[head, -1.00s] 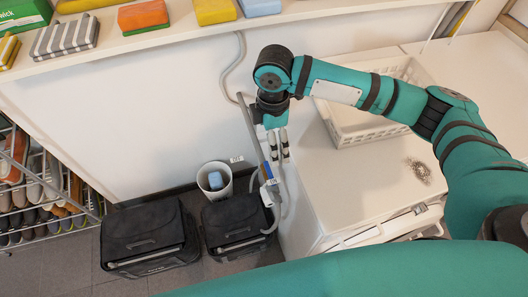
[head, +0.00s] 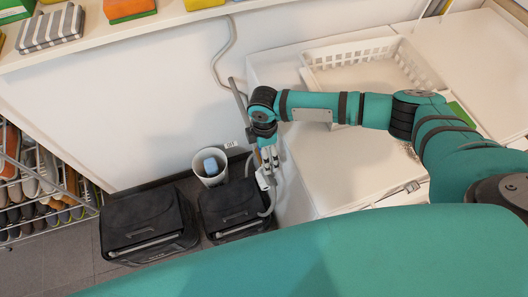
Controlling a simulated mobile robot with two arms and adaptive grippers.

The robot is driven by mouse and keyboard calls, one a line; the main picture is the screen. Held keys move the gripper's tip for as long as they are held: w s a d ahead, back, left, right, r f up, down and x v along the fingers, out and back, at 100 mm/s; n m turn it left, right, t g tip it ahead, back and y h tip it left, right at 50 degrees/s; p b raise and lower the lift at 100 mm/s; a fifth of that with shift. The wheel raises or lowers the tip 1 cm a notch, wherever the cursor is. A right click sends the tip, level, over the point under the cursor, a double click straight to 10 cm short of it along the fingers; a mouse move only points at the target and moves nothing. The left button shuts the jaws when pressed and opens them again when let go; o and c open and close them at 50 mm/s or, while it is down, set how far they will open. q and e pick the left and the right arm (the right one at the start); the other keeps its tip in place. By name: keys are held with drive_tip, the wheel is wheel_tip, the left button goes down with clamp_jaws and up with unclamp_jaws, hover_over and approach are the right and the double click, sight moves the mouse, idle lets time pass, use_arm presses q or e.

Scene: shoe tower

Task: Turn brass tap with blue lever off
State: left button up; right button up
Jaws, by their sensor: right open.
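My right gripper (head: 270,158) is open and points down from the green arm that comes in from the right. Its fingertips are right at the tap (head: 264,179), at the lower end of the grey wall pipe (head: 238,97). Whether the fingers touch the tap, I cannot tell. The blue lever is mostly hidden by the gripper, so its angle cannot be read. A pale hose (head: 272,203) hangs from the tap. My left gripper is not in view.
Two black boxes (head: 148,222) stand on the floor below. A white bin (head: 211,176) with a blue item is left of the tap. A white cabinet (head: 318,170) with a white basket (head: 350,60) stands right. A shoe rack (head: 35,190) is at far left.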

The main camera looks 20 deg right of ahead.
drive_tip(key=shift+f, duration=1)
drive_tip(key=c, duration=1.6)
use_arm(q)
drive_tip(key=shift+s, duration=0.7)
use_arm(e)
drive_tip(key=shift+c, duration=0.2)
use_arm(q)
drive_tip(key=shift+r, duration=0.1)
